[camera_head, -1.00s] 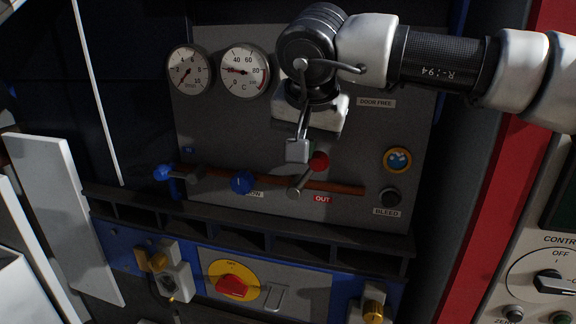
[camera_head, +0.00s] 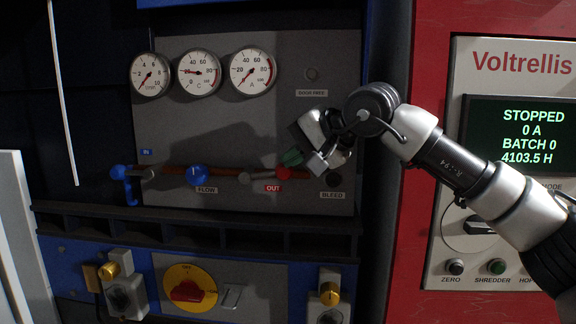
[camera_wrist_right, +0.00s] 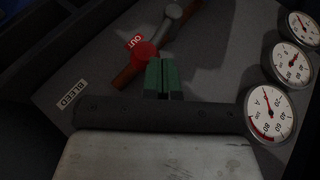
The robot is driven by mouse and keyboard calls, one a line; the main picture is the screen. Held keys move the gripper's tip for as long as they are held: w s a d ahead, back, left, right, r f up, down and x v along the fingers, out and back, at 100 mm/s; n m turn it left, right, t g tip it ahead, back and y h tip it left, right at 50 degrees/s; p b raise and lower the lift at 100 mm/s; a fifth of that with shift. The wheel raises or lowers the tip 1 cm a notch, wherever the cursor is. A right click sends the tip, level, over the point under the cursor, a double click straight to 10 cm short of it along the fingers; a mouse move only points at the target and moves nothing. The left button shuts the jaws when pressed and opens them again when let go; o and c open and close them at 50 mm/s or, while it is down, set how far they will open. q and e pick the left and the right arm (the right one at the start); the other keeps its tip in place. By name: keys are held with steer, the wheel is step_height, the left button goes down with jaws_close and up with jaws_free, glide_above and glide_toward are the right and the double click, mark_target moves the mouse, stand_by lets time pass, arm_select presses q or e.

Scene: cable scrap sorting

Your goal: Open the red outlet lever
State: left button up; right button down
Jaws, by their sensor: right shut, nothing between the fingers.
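The red outlet lever (camera_head: 262,176) is a grey handle with a red knob, above the OUT label on the grey panel. My left gripper is not in view.
Blue IN lever (camera_head: 121,172) and blue FLOW knob (camera_head: 197,174) are on the same pipe. Three gauges (camera_head: 200,74) sit above. A dark slotted ledge (camera_head: 190,228) runs below, over a yellow-and-red switch (camera_head: 190,288). A red cabinet (camera_head: 402,240) with a display stands right.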

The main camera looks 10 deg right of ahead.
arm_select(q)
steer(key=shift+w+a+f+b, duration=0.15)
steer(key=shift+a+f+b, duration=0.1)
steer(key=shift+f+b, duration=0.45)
arm_select(e)
steer(key=shift+d+f, duration=0.3)
steer(key=shift+f, duration=0.55)
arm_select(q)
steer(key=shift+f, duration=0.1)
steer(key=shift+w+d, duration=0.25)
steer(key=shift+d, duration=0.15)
arm_select(e)
steer(key=v, duration=1.3)
steer(key=shift+w+r, duration=0.35)
steer(key=shift+a, duration=0.1)
